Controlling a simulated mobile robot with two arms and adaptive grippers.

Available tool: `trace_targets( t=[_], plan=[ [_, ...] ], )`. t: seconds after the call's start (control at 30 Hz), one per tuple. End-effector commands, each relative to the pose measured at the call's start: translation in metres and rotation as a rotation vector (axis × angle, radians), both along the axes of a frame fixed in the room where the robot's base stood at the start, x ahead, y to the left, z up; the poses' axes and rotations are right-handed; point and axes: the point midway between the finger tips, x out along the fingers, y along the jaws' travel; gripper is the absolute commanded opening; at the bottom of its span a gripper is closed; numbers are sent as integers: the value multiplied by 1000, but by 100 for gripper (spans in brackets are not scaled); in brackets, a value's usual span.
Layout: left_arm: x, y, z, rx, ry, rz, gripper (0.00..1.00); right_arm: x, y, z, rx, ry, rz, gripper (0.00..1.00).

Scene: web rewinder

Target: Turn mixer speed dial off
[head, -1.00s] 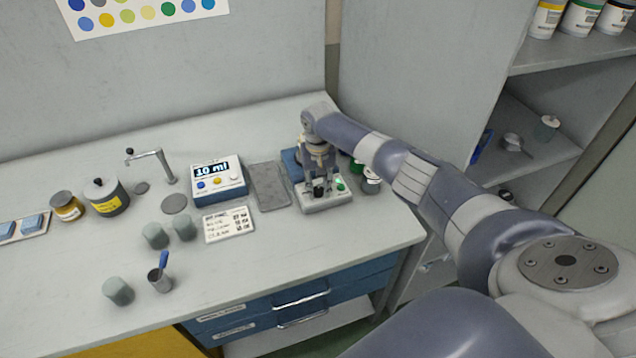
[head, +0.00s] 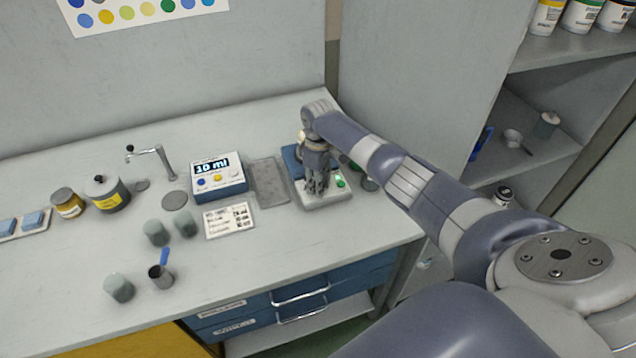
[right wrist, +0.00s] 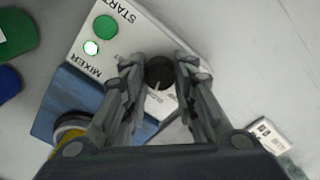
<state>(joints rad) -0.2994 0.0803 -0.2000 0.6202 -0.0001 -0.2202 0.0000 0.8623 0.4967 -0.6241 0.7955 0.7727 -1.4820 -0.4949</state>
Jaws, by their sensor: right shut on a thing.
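The mixer (head: 333,199) stands near the right end of the bench, with a white front panel and a blue body. In the head view my right gripper (head: 318,186) points down over the panel and hides the dial. My left gripper is not in view.
A grey pad (head: 268,182) and a dispenser reading 10 ml (head: 219,178) stand left of the mixer. A label card (head: 229,221) lies in front of them. The front right of the bench is clear.

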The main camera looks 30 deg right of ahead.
Motion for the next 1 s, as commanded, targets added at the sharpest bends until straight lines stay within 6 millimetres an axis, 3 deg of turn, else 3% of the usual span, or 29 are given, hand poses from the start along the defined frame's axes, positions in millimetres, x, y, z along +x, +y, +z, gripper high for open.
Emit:
trace_targets(
  t=[0.6,1.0],
  plan=[
    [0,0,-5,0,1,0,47,1,0,1,0,-4,563,2],
    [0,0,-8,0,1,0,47,1,0,2,0,-4,777,2]
  ],
)
